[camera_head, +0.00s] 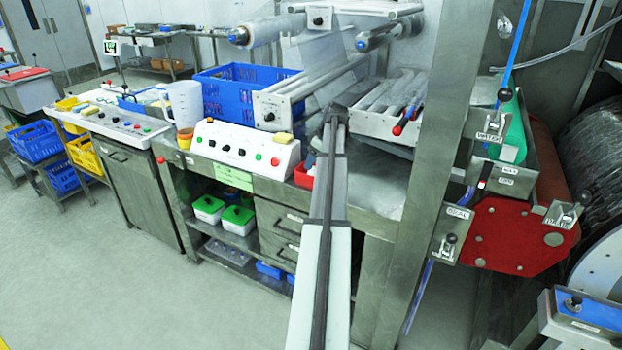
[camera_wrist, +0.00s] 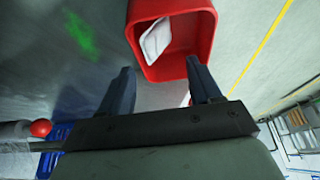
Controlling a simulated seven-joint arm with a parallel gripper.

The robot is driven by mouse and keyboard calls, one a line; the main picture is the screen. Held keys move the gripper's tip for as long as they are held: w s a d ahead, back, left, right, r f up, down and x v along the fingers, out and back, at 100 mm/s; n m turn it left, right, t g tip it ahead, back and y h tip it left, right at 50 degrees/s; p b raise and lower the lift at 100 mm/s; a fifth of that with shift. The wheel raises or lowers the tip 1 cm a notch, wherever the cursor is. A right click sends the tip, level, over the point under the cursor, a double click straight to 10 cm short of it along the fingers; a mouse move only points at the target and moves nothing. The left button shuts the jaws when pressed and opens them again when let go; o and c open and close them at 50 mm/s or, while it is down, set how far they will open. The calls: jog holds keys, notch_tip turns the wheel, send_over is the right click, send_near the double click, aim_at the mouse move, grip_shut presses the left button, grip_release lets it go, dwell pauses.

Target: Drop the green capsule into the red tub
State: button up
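The red tub (camera_wrist: 203,35) is at the top of the wrist view, open side showing, with a white object (camera_wrist: 157,38) inside it. A small red part of the tub (camera_head: 303,176) shows beside my arm in the head view. My gripper (camera_wrist: 159,68) is open, its two dark fingers apart at the near edge of the tub, with nothing visible held between them. In the head view the gripper end (camera_head: 336,110) is small and dark, over the bench. I cannot make out the green capsule in either view. A blurred green patch (camera_wrist: 82,36) on the grey surface looks like a reflection.
A control panel (camera_head: 244,150) with coloured buttons and a blue crate (camera_head: 225,98) stand left of my arm. A metal roller rack (camera_head: 385,115) is close on the right. A steel post (camera_head: 432,130) rises beyond it. A red knob (camera_wrist: 40,128) shows at the wrist view's left.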

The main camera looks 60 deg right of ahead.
jog(key=shift+o, duration=1.1)
jog(key=v, duration=1.4)
jog(key=shift+w+f, duration=0.15)
